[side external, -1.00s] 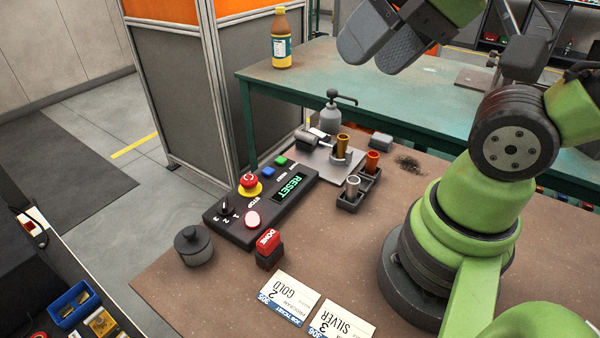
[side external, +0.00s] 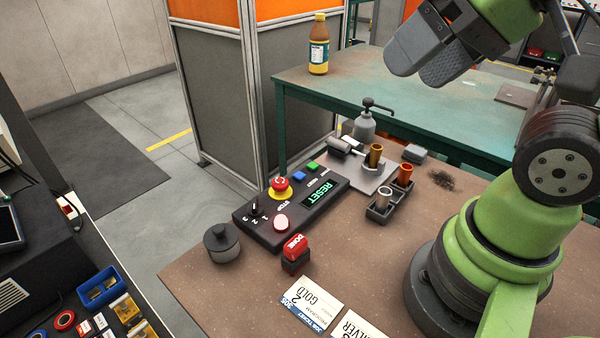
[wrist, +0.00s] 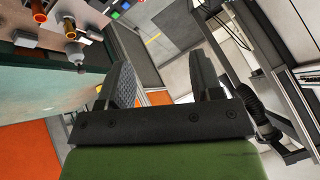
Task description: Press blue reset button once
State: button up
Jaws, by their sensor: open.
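The dark control box (side external: 262,233) lies on the brown table. Its blue button (side external: 299,177) sits on the far edge, between a green button (side external: 313,167) and a red emergency stop (side external: 281,183) on a yellow base. A green display (side external: 318,193) reads RESET. My gripper (side external: 415,75) is high above the far green bench, well apart from the box. In the wrist view my gripper (wrist: 160,82) is open and empty, and the blue button (wrist: 125,5) shows at the top edge.
A fixture with a clamp (side external: 366,124) and a holder with metal cylinders (side external: 383,200) stand right of the box. A lidded pot (side external: 221,243), a red DONE stamp (side external: 295,249) and job tickets (side external: 313,300) lie nearby. A bottle (side external: 319,45) stands on the green bench.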

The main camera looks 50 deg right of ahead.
grip_shut()
dwell(1.5)
